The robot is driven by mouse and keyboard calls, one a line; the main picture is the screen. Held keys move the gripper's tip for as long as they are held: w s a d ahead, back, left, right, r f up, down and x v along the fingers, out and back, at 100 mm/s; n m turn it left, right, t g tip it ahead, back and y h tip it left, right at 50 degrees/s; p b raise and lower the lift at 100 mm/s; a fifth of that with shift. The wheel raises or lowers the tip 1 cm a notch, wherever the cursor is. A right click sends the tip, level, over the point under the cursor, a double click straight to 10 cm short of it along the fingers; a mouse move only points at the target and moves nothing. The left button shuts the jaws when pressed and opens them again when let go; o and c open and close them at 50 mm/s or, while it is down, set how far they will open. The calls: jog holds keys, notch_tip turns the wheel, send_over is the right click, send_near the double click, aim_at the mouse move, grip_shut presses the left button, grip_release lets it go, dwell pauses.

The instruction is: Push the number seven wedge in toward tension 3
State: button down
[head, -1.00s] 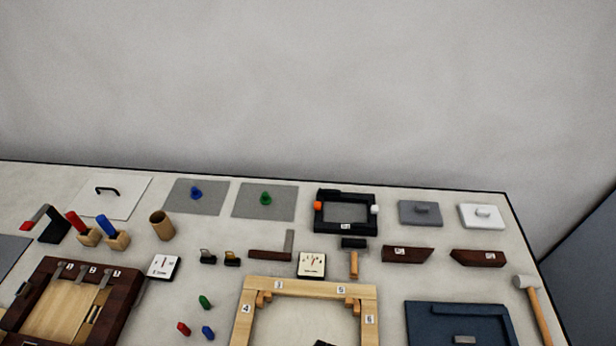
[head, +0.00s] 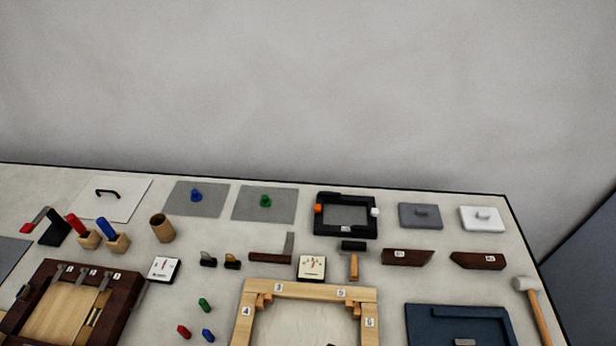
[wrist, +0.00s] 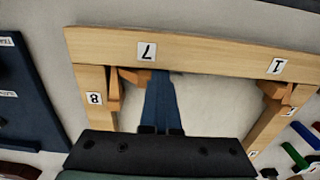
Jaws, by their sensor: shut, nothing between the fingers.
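The pale wooden frame (wrist: 210,48) fills the upper wrist view, with a label 7 (wrist: 147,51) on its near rail. The brown wedge (wrist: 135,77) lies by that label, against the rail's inner side at the corner. My gripper (wrist: 162,77) is shut and empty, its slim blue fingers reaching over the frame's opening. The fingertips are just right of the wedge; I cannot tell whether they touch it. In the head view the frame (head: 310,290) is cut off, and the label 7 corner is out of view. A white-faced gauge (head: 312,267) stands behind it; its reading is too small.
Another wedge (wrist: 274,90) sits at the frame's label 1 corner. A blue tray (head: 455,322) and mallet (head: 533,300) are right of the frame. A dark-edged wooden box (head: 70,305) and small colored pegs (head: 205,305) are left. The frame's middle is clear.

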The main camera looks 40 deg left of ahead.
jog(key=shift+w+d, duration=0.3)
jog(key=shift+d, duration=0.15)
jog(key=shift+r, duration=0.15)
jog(key=r+p, duration=0.1)
jog(key=p, duration=0.1)
jog(key=r+p, duration=0.1)
jog(key=r, duration=0.1)
jog(key=a+r+p, duration=0.1)
jog(key=r+p, duration=0.1)
jog(key=shift+s+p, duration=0.3)
jog(key=shift+s, duration=0.05)
jog(key=shift+f, duration=0.15)
dwell(0.4)
